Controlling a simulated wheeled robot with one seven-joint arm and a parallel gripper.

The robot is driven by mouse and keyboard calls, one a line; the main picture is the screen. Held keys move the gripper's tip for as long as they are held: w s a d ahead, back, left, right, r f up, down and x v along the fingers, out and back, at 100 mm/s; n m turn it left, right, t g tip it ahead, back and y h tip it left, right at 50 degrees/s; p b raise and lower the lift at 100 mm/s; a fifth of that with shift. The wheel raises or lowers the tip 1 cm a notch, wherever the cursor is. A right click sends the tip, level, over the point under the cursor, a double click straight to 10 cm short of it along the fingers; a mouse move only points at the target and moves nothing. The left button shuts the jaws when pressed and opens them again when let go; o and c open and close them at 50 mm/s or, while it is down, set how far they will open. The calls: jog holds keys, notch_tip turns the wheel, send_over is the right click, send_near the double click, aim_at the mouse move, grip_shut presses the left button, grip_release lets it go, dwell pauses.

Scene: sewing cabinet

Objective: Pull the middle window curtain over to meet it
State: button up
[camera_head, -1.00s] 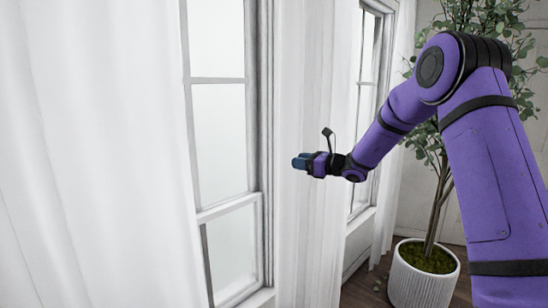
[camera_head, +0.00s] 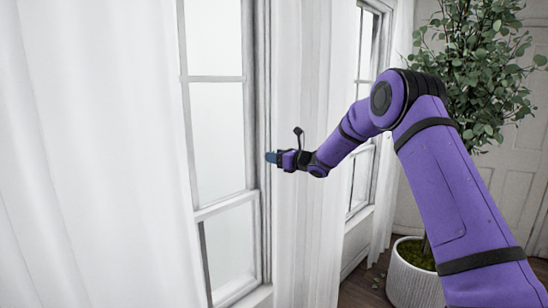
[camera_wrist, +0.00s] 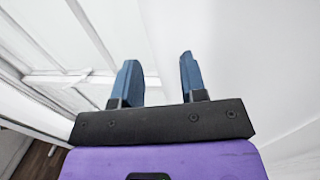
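The middle curtain (camera_head: 308,200) is a narrow white bunch of cloth hanging between the two windows. The left curtain (camera_head: 85,150) is a wide white sheet across the left of the head view. My gripper (camera_head: 270,157) is at mid height by the middle curtain's left edge, its blue fingertips pointing left toward the window. In the wrist view my gripper (camera_wrist: 160,65) shows its two blue fingers apart, with only pale white surface seen between them. I cannot tell whether the fingers touch the cloth.
The near window (camera_head: 220,130), with a white frame, fills the gap between the two curtains. Another window (camera_head: 365,110) stands beyond the middle curtain. A leafy plant in a white ribbed pot (camera_head: 415,280) stands on the wooden floor at the right.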

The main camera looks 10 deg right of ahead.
jog(key=shift+w+a+r, duration=0.1)
jog(key=shift+w+a, duration=0.05)
grip_shut()
